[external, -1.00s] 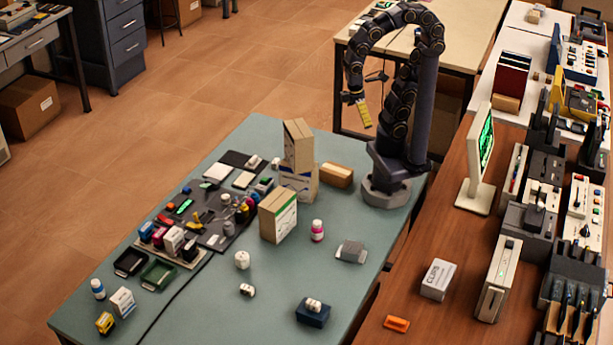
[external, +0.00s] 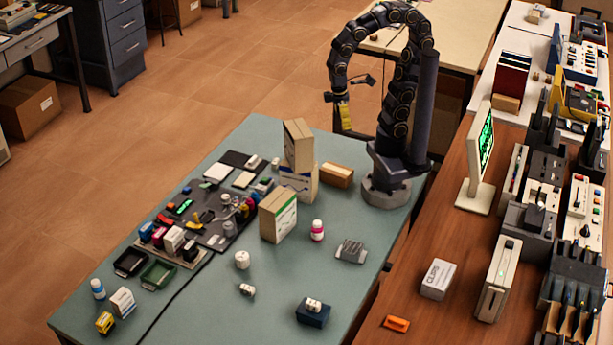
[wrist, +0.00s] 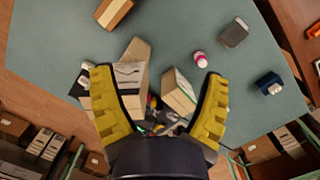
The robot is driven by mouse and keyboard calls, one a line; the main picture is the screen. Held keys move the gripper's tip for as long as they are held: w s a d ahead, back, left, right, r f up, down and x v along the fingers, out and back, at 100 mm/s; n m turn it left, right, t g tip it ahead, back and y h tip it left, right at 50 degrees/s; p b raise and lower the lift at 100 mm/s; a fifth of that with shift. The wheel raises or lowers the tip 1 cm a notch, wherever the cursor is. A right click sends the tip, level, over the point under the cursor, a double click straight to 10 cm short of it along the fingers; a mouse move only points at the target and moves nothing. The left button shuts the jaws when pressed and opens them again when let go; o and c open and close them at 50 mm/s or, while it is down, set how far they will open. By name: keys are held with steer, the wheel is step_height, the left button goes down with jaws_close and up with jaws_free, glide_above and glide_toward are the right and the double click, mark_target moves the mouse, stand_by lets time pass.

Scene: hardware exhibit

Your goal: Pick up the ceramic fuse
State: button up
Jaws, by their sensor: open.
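I cannot tell for sure which small piece is the ceramic fuse. A small white cylinder with darker ends (external: 246,289) lies on the teal table toward the front. A similar small white piece (external: 313,304) lies on a dark blue block (external: 312,316) near the front right. The blue block also shows at the right of the wrist view (wrist: 269,84). My gripper (external: 343,115) hangs beyond the table's far edge, high up and far from both pieces. In the wrist view its yellow fingers (wrist: 160,73) are spread, with nothing held between them.
Cardboard boxes (external: 278,215) stand mid-table between my gripper and the small white pieces. A pink-labelled bottle (external: 317,230), a grey ribbed block (external: 351,251) and a round white item (external: 242,260) stand nearby. A dark tool mat (external: 213,235) is at left. The front middle is mostly clear.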

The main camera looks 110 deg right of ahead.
steer(key=w+a+f+m, duration=0.25)
steer(key=w+m, duration=0.25)
steer(key=w, duration=0.9)
steer(key=m+t, duration=0.2)
steer(key=m, duration=0.9)
glide_above(242, 256)
step_height(242, 256, down, 20)
steer(key=shift+a+r, duration=0.1)
steer(key=shift+w+a+f+m, duration=0.15)
steer(key=shift+f+m, duration=0.15)
steer(key=shift+f, duration=0.35)
steer(key=f, duration=0.6)
steer(key=shift+d+f, duration=0.25)
steer(key=shift+f, duration=0.15)
steer(key=c, duration=1.2)
